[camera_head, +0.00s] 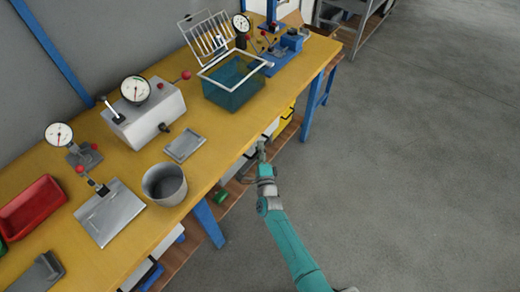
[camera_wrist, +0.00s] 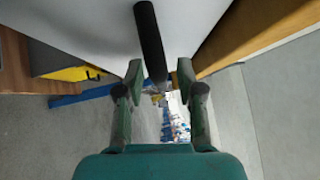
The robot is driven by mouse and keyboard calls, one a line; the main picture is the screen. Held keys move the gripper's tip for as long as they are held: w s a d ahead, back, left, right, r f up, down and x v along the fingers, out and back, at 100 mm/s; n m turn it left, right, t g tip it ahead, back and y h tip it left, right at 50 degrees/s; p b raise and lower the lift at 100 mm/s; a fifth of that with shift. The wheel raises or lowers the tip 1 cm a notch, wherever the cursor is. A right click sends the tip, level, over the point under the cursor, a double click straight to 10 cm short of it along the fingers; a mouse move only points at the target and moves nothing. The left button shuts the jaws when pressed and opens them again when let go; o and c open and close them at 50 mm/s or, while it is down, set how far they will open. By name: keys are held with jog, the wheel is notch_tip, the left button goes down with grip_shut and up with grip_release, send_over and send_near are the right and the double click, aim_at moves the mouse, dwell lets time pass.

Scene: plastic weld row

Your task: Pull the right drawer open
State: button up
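My gripper (camera_head: 262,145) is at the front edge of the yellow workbench, beside the drawers under its top. In the wrist view my gripper (camera_wrist: 160,75) is open, with one finger on each side of a black bar handle (camera_wrist: 150,40). The handle stands on a pale drawer front (camera_wrist: 95,25). I see a gap between the handle and each finger. The drawer front is mostly hidden by the bench and my arm in the head view, and I cannot tell there how far it is open.
The workbench (camera_head: 125,172) carries a teal bin (camera_head: 232,90), a grey cup (camera_head: 164,184) and a gauge box (camera_head: 148,115). A yellow box (camera_head: 288,115) sits under the bench, and a blue leg (camera_head: 208,222) stands nearby. The floor (camera_head: 400,180) on the right is clear.

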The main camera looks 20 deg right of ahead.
grip_shut()
dwell(0.3)
